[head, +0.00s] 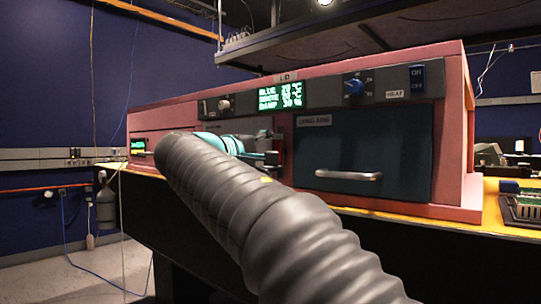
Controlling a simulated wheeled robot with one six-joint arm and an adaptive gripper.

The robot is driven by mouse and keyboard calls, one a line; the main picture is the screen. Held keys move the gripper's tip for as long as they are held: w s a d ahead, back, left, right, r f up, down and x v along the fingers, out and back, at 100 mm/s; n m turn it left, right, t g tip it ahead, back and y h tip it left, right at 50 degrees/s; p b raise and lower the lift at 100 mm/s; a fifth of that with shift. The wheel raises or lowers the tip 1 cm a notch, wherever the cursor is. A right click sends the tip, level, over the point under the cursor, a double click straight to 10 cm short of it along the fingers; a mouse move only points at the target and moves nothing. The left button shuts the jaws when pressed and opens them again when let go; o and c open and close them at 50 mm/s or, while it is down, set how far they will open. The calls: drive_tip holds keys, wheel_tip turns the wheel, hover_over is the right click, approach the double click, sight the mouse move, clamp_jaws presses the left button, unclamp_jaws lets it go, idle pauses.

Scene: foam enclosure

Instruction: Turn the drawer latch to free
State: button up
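A dark blue-grey drawer (400,145) with a silver bar handle (348,175) is set in the front of a pink cabinet (452,130). It looks shut. My arm, in a grey ribbed sleeve, reaches from the bottom right to the drawer's left side. My gripper (268,153) is small and dark behind a teal wrist, in front of the panel just left of the drawer. I cannot make out its fingers well or tell whether it touches anything. I cannot pick out the latch clearly; it may be hidden by the gripper and wrist.
Above the drawer are a green-text display (280,96), a blue knob (353,87) and a blue on/off switch (417,79). The cabinet stands on a yellow-topped bench (415,212). A dark shelf (300,52) overhangs it. A circuit board (524,205) lies at right.

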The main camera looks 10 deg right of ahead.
drive_tip(key=o, duration=1.1)
drive_tip(key=shift+d, duration=0.1)
drive_tip(key=shift+o, duration=0.2)
drive_tip(key=v, duration=1.2)
